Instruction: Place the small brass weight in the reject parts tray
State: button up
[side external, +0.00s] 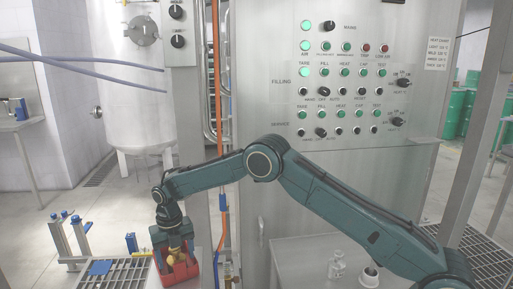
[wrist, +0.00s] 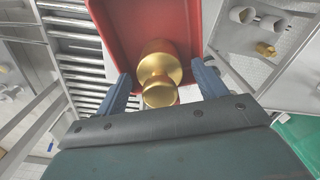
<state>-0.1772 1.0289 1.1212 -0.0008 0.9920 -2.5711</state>
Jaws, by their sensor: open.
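The brass weight (wrist: 160,62), with a rounded body and a knob, is between the two fingers of my gripper (wrist: 161,88) in the wrist view. Gaps show between the fingers and the weight, so my gripper is open around it. The red tray (wrist: 120,18) lies behind the weight, which appears to be inside it. In the side view my gripper (side external: 174,250) points down into the red tray (side external: 183,277), and the brass weight (side external: 175,257) shows partly, low between the fingers. The weight's underside is hidden.
Light cylindrical cups (wrist: 242,15) and a small brass piece (wrist: 265,50) lie on a surface right of the tray in the wrist view. A roller rack (wrist: 75,50) is at left. In the side view, blue-topped posts (side external: 80,238) stand left and a control panel (side external: 350,80) rises behind.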

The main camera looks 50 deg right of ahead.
jog(key=shift+r, duration=0.15)
notch_tip(320, 180, up, 11)
jog(key=shift+f, duration=0.15)
jog(key=shift+r, duration=0.65)
dwell(0.4)
